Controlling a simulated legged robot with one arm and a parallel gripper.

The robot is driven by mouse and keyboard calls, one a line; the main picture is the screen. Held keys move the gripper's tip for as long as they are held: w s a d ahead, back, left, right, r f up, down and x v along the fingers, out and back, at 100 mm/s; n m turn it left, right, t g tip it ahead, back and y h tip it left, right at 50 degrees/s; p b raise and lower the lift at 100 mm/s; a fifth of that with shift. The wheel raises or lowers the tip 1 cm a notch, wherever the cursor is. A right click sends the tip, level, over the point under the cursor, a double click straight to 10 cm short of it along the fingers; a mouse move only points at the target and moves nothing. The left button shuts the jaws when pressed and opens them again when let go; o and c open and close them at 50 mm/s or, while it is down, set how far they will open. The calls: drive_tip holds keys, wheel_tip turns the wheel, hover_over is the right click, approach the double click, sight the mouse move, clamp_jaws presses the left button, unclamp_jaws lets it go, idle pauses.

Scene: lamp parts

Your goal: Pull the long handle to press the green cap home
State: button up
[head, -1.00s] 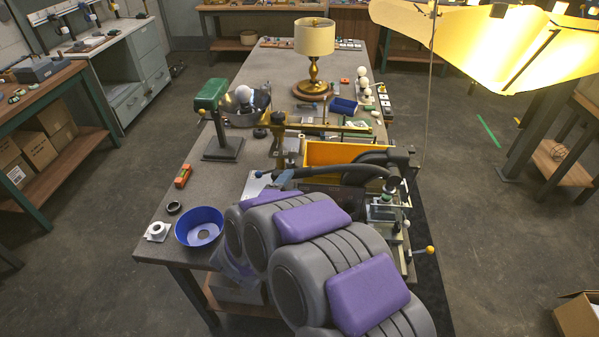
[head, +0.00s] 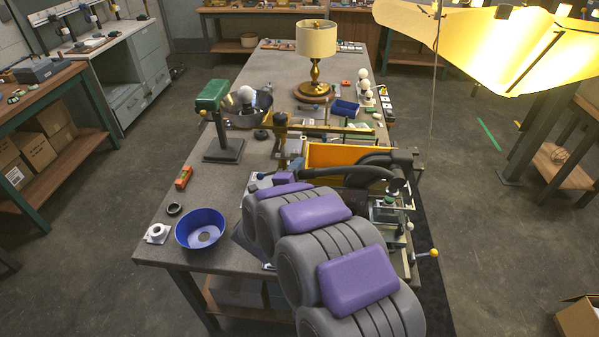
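A yellow bin (head: 325,154) stands just behind the handle. A yellow-knobbed lever (head: 433,253) sticks out at the right. A blue bowl (head: 187,233), a green-headed stand (head: 222,147) and an orange level (head: 183,177) lie left. A brass lamp (head: 315,70) stands farther back.

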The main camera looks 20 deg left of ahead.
drive_tip(key=shift+a, duration=0.1)
drive_tip(key=c, duration=0.3)
clamp_jaws()
drive_tip(key=shift+d+f, duration=0.1)
drive_tip(key=shift+d, duration=0.1)
drive_tip(key=d+r+m+g+y, duration=0.1)
drive_tip(key=d+r+m, duration=0.1)
drive_tip(key=r, duration=0.7)
drive_tip(key=w+d+r+m+y+p, duration=0.1)
drive_tip(key=d+r+m, duration=0.2)
drive_tip(key=r, duration=0.6)
drive_tip(key=shift+w+d+m+g, duration=0.25)
drive_tip(key=shift+m+g, duration=0.15)
drive_tip(key=shift+m, duration=0.5)
